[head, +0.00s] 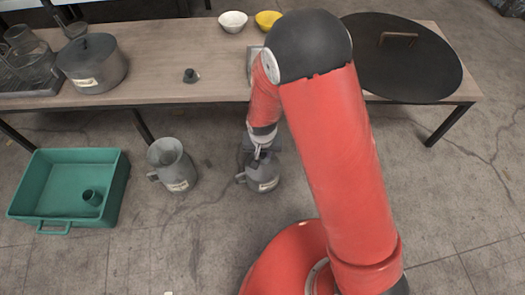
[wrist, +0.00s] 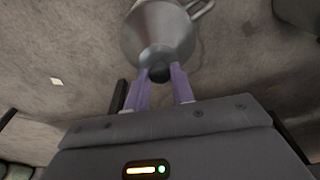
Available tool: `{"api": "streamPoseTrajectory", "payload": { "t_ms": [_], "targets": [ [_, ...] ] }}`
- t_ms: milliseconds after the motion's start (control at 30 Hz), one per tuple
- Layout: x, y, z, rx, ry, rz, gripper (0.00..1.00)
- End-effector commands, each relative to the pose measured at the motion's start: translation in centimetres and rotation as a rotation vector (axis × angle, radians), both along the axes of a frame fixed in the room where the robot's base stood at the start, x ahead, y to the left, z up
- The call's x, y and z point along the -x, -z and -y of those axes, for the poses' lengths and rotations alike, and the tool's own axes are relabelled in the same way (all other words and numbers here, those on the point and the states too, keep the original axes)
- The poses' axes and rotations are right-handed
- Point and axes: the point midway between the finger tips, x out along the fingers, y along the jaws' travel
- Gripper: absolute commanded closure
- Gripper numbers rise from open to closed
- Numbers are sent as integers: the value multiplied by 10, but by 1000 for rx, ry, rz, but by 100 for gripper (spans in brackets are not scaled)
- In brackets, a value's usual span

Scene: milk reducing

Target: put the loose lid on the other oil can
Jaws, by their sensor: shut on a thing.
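Two grey metal oil cans stand on the floor in front of the table. The left oil can (head: 172,165) has an open, wide mouth. The right oil can (head: 264,178) is under my gripper (head: 258,153); its top is partly hidden by the gripper. In the wrist view my gripper (wrist: 161,82) has its purple fingers shut on a dark round lid knob (wrist: 159,72) at the top of this can (wrist: 157,32). I cannot tell whether that lid rests on the can or is raised. A small dark lid (head: 190,76) lies on the table, away from the gripper.
The table (head: 150,88) holds a lidded pot (head: 92,72), two bowls (head: 233,21) and a large black round lid (head: 420,75). The floor between the cans is mostly clear.

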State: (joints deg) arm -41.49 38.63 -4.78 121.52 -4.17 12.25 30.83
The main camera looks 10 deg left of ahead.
Motion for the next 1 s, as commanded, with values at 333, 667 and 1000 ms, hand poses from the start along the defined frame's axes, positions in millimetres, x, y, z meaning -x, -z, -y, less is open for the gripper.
{"api": "streamPoseTrajectory", "payload": {
  "t_ms": [333, 667, 1000],
  "targets": [
    [0, 0, 0, 0, 0, 0, 64],
    [0, 0, 0, 0, 0, 0, 47],
    [0, 0, 0, 0, 0, 0, 29]
  ]
}}
